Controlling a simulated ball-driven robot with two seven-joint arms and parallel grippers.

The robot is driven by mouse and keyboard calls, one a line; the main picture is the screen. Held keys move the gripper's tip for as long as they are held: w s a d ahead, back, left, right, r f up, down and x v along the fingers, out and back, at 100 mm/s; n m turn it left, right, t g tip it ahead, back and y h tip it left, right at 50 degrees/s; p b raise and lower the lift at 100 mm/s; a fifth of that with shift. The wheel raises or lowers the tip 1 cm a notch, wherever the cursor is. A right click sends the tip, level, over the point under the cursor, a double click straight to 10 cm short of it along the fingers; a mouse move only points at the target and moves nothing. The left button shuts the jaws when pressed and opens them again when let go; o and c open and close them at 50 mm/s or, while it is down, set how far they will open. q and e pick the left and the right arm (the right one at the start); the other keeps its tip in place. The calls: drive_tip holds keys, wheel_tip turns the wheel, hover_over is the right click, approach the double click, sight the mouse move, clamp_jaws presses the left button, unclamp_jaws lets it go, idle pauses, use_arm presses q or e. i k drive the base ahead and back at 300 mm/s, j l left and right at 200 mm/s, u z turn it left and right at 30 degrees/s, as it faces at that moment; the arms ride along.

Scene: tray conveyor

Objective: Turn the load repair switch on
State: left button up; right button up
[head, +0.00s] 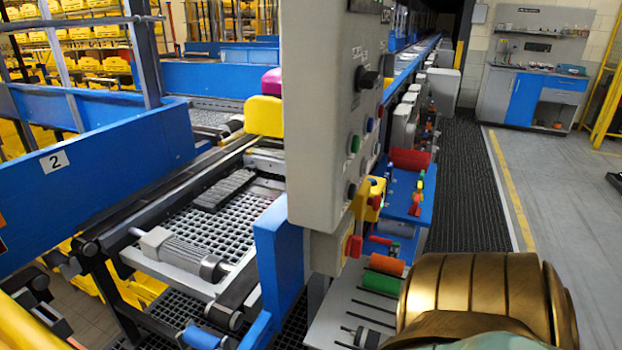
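A grey control panel box (315,110) stands upright in the middle of the view, its control face turned to the right and seen at a steep angle. A large black rotary knob (367,80) sits on the upper part of that face. Below it are small coloured buttons, among them a green one (354,144) and a blue one (370,124). The labels are too small to read, so I cannot tell which control is the load repair switch or how it is set. Neither of my grippers is in view.
Below the panel is a yellow box with a red knob (353,246). Orange (387,264) and green (381,282) rollers lie beside it. A conveyor with a grey grid (225,225) is to the left. Floor (545,200) is clear at right, before a blue-and-grey workbench (530,97).

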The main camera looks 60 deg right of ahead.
sight(354, 246)
drive_tip(key=z, duration=2)
drive_tip(key=l, duration=0.1)
